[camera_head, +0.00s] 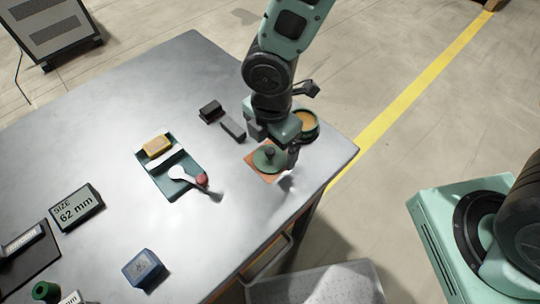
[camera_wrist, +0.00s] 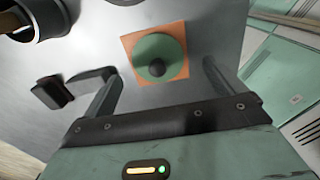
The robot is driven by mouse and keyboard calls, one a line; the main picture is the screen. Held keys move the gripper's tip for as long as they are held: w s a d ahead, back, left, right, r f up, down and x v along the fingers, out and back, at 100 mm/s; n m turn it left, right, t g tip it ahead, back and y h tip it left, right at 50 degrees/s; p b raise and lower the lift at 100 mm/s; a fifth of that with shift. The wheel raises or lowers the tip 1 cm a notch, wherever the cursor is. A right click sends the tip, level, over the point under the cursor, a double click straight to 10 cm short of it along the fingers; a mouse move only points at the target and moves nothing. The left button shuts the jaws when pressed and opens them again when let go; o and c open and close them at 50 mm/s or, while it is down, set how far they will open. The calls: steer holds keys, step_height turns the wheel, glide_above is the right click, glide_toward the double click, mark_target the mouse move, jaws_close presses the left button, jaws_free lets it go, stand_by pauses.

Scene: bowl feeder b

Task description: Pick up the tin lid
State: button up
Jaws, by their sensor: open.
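The tin lid (camera_head: 264,162) is a round green disc with a dark knob, lying on an orange square mat (camera_head: 278,174) near the table's right edge. In the wrist view the lid (camera_wrist: 172,49) sits on the mat (camera_wrist: 129,44) just beyond the fingertips, roughly between their lines. My gripper (camera_head: 272,145) is open above the lid, its fingers spread to either side. In the wrist view my gripper (camera_wrist: 160,72) shows nothing between its fingers. A green round tin (camera_head: 307,123) with a tan inside stands behind the gripper, partly hidden by it.
A teal tray (camera_head: 174,188) with a yellow block, a white spoon-like tool and a red piece lies to the left. Dark blocks (camera_head: 211,110) lie behind it. A size display (camera_head: 76,208) and a blue box (camera_head: 143,269) stand further left and front.

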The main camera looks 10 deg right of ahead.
mark_target(269, 151)
steer(key=shift+a+f, duration=0.2)
steer(key=shift+f, duration=1.65)
steer(key=c, duration=1.1)
steer(key=shift+o, duration=0.2)
steer(key=shift+r, duration=0.1)
